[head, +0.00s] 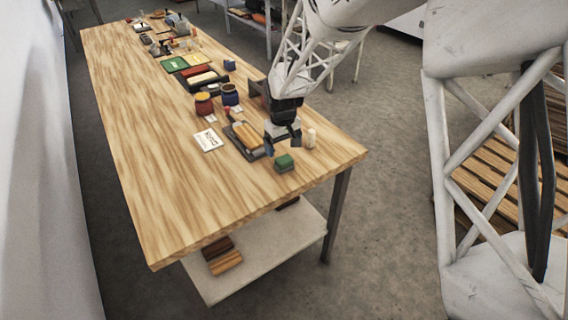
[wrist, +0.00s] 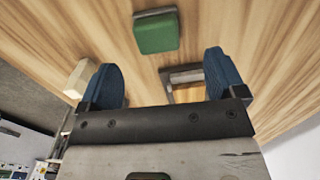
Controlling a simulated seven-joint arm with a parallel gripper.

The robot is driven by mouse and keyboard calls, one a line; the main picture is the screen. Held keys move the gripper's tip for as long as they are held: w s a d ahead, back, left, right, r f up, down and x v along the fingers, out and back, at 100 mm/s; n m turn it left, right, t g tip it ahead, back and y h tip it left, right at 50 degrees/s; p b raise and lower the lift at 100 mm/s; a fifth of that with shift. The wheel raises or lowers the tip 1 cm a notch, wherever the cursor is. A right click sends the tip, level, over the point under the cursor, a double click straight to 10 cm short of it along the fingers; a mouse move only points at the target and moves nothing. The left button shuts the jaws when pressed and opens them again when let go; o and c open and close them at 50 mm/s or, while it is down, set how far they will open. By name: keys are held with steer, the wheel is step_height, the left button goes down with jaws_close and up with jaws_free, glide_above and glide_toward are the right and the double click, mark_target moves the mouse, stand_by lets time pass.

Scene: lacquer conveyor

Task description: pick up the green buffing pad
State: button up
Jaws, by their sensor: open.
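The green buffing pad (head: 284,161) sits on the wooden table near its front right end, green on top with a grey layer beneath. In the wrist view the green pad (wrist: 156,32) lies ahead of the fingers, at the top middle. My gripper (head: 283,143) is above the table, just behind the pad in the head view and apart from it. In the wrist view my gripper (wrist: 163,78) shows two blue fingers spread wide with nothing between them.
A red jar (head: 203,104) and a blue jar (head: 230,94) stand farther back. The table's front left is clear.

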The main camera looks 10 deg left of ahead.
mark_target(284, 159)
steer(key=shift+f, duration=0.95)
steer(key=shift+d+f, duration=0.2)
steer(key=shift+f, duration=2.4)
steer(key=c, duration=1)
steer(key=shift+r, duration=0.15)
